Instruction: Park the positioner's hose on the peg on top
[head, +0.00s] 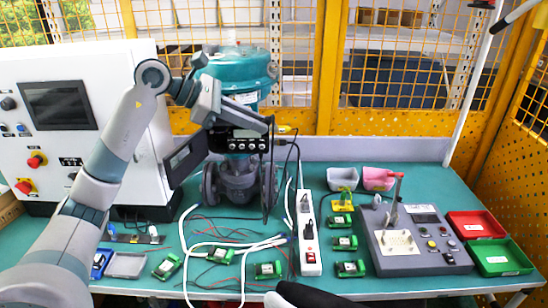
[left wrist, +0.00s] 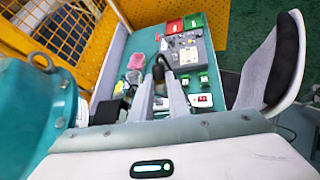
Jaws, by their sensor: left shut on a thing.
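The positioner (head: 240,143) is a dark box with a small display and a row of buttons, mounted on the valve below the teal actuator (head: 240,72). My left gripper (head: 266,124) reaches in from the left above the positioner, fingers pointing right. It is shut on the black hose (head: 271,165), which hangs down from the fingertips beside the positioner's right side. In the left wrist view, the dark hose end (left wrist: 158,72) shows between the gripper's fingers (left wrist: 160,92). I cannot make out the peg; the arm and gripper cover part of the positioner's top. My right gripper does not show.
A white control cabinet (head: 75,110) stands at the left. A power strip (head: 308,240), loose cables and several green modules (head: 269,270) lie on the bench. A grey control panel (head: 415,240) and red (head: 477,225) and green (head: 500,257) trays are at the right. Yellow fencing is behind.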

